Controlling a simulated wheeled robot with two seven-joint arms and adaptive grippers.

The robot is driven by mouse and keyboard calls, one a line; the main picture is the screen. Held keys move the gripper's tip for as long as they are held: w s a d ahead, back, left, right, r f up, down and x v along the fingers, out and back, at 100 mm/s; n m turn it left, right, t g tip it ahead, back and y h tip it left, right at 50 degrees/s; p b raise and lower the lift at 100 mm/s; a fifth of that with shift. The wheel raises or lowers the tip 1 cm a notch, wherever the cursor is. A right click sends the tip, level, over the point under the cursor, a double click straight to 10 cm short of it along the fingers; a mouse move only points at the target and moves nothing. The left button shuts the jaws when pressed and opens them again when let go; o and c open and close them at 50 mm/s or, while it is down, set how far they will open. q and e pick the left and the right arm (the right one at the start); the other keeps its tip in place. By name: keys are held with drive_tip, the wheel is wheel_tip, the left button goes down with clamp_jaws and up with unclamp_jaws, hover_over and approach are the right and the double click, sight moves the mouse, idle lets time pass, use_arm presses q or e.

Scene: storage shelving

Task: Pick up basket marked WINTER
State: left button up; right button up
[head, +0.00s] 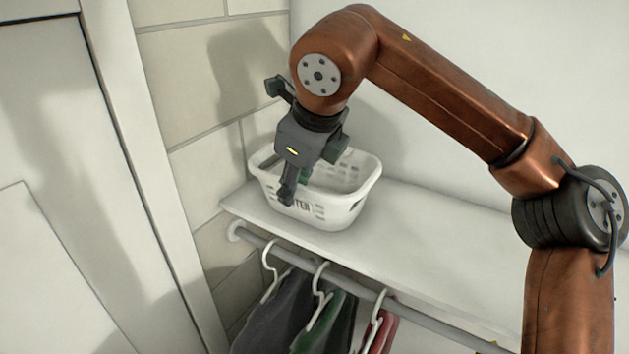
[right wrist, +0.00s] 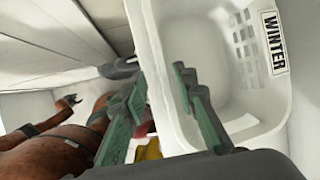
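The white plastic basket (head: 345,205) with slotted walls stands upright on the left end of the white shelf. Its front label is partly covered by my right gripper (head: 294,188), leaving the letters TER readable. My right gripper reaches down at the basket's left front rim. In the right wrist view the basket (right wrist: 225,20) shows from above, with a label reading WINTER on one wall. There, my right gripper's two green-padded fingers (right wrist: 160,90) are apart, with a basket wall between them. I cannot tell whether they touch it. My left gripper does not show in the head view.
The shelf (head: 430,230) is bare right of the basket. Below its front edge a rail (head: 400,306) carries several hangers with dark, green and red clothes (head: 270,318). A tiled wall (head: 190,90) and a white door frame (head: 140,130) stand close on the left.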

drive_tip(key=shift+w+a+f+p, duration=0.15)
drive_tip(key=shift+w+f+p, duration=0.3)
drive_tip(key=shift+w+f, duration=0.75)
drive_tip(key=shift+a+f, duration=0.2)
drive_tip(key=shift+f, duration=0.2)
drive_tip(key=shift+s, duration=0.2)
drive_tip(key=shift+w, duration=0.25)
drive_tip(key=c, duration=0.5)
drive_tip(key=shift+c, duration=0.8)
drive_tip(key=shift+s, duration=0.2)
clamp_jaws()
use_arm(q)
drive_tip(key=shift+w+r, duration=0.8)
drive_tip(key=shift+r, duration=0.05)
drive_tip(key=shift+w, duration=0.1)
use_arm(e)
drive_tip(key=shift+w, duration=0.1)
